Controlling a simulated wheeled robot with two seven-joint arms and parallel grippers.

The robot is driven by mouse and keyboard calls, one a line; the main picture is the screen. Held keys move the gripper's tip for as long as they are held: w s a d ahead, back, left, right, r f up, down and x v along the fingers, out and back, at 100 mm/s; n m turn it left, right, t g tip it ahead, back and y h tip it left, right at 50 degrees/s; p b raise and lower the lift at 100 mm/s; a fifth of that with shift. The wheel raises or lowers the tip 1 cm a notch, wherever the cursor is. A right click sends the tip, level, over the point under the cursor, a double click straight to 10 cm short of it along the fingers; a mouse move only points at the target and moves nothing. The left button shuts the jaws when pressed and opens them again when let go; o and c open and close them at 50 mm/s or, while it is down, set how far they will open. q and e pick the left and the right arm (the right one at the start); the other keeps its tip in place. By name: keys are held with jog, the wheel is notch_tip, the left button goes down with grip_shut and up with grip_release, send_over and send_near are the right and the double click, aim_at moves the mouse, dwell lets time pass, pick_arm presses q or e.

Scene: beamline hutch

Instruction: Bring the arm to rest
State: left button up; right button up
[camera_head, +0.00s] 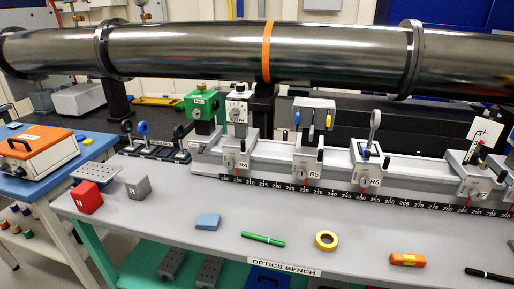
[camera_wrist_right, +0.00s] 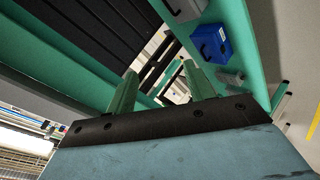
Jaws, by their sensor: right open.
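My right gripper (camera_wrist_right: 160,70) shows in the right wrist view with its two green fingers spread apart. Nothing is between the fingers. Beyond them are the bench's green frame (camera_wrist_right: 235,18) and a blue box (camera_wrist_right: 210,43). The head view shows neither arm nor gripper. There the grey optics bench (camera_head: 170,228) fills the foreground. My left gripper is in neither view.
On the bench are a red block (camera_head: 87,198), a grey block (camera_head: 137,187), a blue pad (camera_head: 207,221), a green pen (camera_head: 263,239), yellow tape (camera_head: 326,240) and an orange item (camera_head: 407,259). A rail (camera_head: 330,176) with mounts stands behind, under a steel pipe (camera_head: 190,48).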

jog(key=s+a+f+m+g+y, duration=0.15)
jog(key=s+f+m+g, duration=0.3)
jog(key=s+f, duration=1.05)
jog(key=s+d+f+m+g, duration=0.1)
jog(key=s+f+m+g, duration=0.2)
jog(key=s, duration=1.4)
notch_tip(320, 180, down, 5)
jog(key=g, duration=0.3)
jog(key=shift+s, duration=0.35)
jog(key=shift+r, duration=0.1)
